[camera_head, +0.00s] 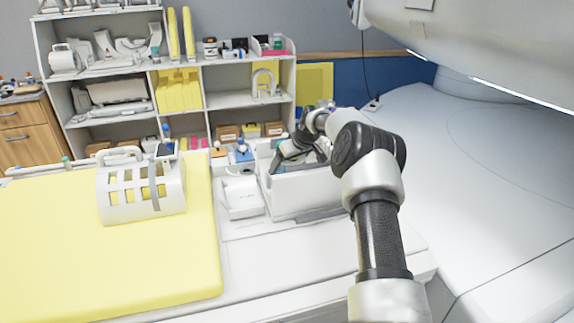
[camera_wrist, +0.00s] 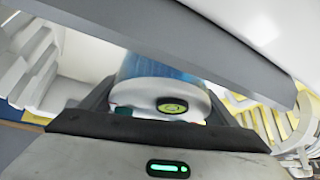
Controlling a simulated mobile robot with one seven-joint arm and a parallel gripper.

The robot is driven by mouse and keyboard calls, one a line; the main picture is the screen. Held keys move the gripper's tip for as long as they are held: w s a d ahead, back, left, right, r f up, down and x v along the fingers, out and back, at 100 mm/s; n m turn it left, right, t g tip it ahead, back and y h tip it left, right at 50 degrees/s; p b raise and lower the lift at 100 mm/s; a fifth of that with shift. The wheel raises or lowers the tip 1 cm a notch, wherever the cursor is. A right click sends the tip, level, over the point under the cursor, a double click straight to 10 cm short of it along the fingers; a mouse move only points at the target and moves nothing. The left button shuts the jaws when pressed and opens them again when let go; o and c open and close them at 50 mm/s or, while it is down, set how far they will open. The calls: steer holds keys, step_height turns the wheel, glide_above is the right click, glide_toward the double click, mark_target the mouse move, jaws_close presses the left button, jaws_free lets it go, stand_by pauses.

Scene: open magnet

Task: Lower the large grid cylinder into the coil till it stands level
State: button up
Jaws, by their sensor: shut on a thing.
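My gripper (camera_head: 291,152) reaches down into a white open-topped bin in the middle of the head view. In the wrist view my gripper (camera_wrist: 160,98) is shut on a cylinder (camera_wrist: 160,70) with a blue body and a white end bearing a yellow-green round mark. I take this for the large grid cylinder, but no grid pattern is clear. In the head view the arm and bin hide it. The coil (camera_head: 112,209), a white slotted shell with a top handle and grey band, lies on the yellow pad at left, well apart from my gripper.
The white bin (camera_head: 310,190) has walls close around my gripper; a grey edge crosses the wrist view. A white box (camera_head: 241,197) stands left of it. Small bottles and blocks are behind. The yellow pad (camera_head: 110,275) is clear in front. A large white machine (camera_head: 490,40) overhangs at right.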

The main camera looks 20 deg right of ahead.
steer(key=shift+w+r, duration=0.1)
steer(key=shift+r, duration=0.05)
steer(key=o, duration=2)
steer(key=shift+f, duration=0.35)
steer(key=b+v, duration=0.1)
steer(key=v, duration=1.7)
steer(key=s+a+r+h+p, duration=0.1)
steer(key=s+a+r+p, duration=0.1)
steer(key=s+a+r, duration=0.7)
steer(key=s+a+r+h+p, duration=0.1)
steer(key=s+a+r, duration=0.5)
steer(key=s, duration=0.5)
steer(key=s+a+r+p, duration=0.1)
steer(key=s+a+r, duration=0.1)
steer(key=s, duration=0.8)
steer(key=s+f+m, duration=0.1)
steer(key=s+f, duration=0.1)
steer(key=s, duration=0.2)
steer(key=s+d+f+m+p, duration=0.1)
steer(key=s+f, duration=0.1)
steer(key=s, duration=0.3)
steer(key=s+f+m, duration=0.1)
steer(key=s+f, duration=0.1)
steer(key=s, duration=0.3)
steer(key=shift+d+m+g+p, duration=0.2)
steer(key=shift+m+g+p, duration=0.1)
steer(key=shift+p, duration=0.1)
